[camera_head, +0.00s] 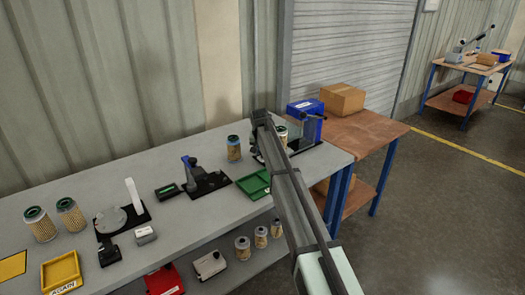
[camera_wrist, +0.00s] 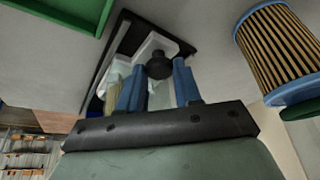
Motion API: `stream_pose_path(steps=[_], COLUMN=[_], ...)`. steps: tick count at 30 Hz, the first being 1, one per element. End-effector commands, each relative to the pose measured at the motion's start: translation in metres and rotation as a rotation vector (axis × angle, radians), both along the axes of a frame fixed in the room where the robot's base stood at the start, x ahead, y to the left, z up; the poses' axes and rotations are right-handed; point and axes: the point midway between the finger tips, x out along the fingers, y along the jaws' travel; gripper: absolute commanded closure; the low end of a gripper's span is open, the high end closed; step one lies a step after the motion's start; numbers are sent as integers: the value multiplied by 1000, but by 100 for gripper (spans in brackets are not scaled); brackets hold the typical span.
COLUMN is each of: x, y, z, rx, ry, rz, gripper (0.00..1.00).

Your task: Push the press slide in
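The press (camera_head: 306,146) stands at the far right end of the grey bench, on a black base, and my arm partly covers it. In the wrist view its black-edged base (camera_wrist: 105,55) carries a pale slide (camera_wrist: 155,42) with a round black knob (camera_wrist: 159,66). My gripper (camera_wrist: 157,84) has its two blue fingers apart, one on each side of the knob in the picture. I cannot tell whether they touch it. A filter cartridge (camera_head: 281,133) shows at the press beside my arm. My fingers are hidden in the head view.
A filter cartridge (camera_head: 234,148) stands left of the press, close to my gripper's right in the wrist view (camera_wrist: 278,45). A green tray (camera_head: 252,184) lies in front. A black stand (camera_head: 205,182) is farther left. A wooden table (camera_head: 360,132) with a cardboard box (camera_head: 340,99) adjoins the right.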

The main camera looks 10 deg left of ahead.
Motion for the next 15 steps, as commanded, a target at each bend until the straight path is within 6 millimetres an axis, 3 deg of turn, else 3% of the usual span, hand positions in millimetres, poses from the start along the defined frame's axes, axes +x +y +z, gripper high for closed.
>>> stream_pose_path(steps=[7,15], x=[0,1], y=[0,0], z=[0,0], rx=[0,0], ry=[0,0], rz=[0,0], gripper=[100,100])
